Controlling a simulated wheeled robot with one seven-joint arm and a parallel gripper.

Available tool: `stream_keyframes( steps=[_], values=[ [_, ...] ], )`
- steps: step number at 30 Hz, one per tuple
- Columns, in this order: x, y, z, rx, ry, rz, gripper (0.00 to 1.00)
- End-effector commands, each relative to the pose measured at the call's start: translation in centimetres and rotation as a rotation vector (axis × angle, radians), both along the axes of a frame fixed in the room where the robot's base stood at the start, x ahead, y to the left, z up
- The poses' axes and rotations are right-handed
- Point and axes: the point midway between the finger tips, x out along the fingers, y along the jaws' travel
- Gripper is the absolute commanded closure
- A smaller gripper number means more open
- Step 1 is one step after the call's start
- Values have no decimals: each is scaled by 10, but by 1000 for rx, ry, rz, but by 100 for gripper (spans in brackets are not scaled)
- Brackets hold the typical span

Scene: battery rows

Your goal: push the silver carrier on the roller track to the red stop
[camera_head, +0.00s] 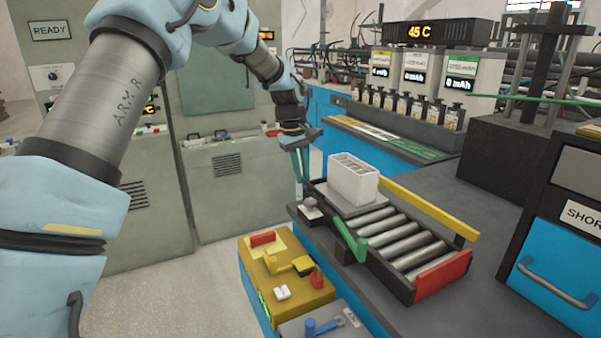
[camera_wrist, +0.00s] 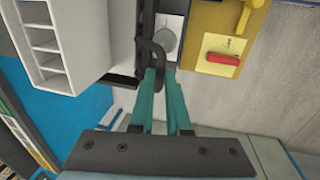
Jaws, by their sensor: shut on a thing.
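The silver carrier (camera_head: 362,210) sits at the far left end of the roller track (camera_head: 404,240), with a white slotted box (camera_head: 353,182) standing on it. The box also shows in the wrist view (camera_wrist: 75,55). The red stop (camera_head: 443,276) is at the near right end, with bare rollers between. My gripper (camera_head: 302,176) points down at the track's far left end, beside the box. In the wrist view its teal fingers (camera_wrist: 163,75) are shut on a dark curved bar (camera_wrist: 158,50). Whether this bar joins the carrier is hidden.
A yellow rail (camera_head: 428,208) runs along the track's far side. A silver knob (camera_head: 311,204) sits beside the track. A yellow box with switches (camera_head: 300,290) stands lower, in front. The bench (camera_head: 480,215) right of the track is clear.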

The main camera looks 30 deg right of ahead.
Motion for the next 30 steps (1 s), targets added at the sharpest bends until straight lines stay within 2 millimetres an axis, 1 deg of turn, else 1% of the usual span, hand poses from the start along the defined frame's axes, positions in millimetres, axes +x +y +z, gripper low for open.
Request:
stream_keyframes(
  steps=[5,11,15,21,25,30],
  values=[
    [-31,1,-1,1,-2,-5,100],
    [-83,4,-2,1,-1,-6,100],
    [-122,7,-2,1,0,-6,100],
    [-171,10,-1,2,0,-4,100],
    [-196,11,-1,2,0,-4,100],
    [-220,13,-1,3,1,-2,100]
  ],
)
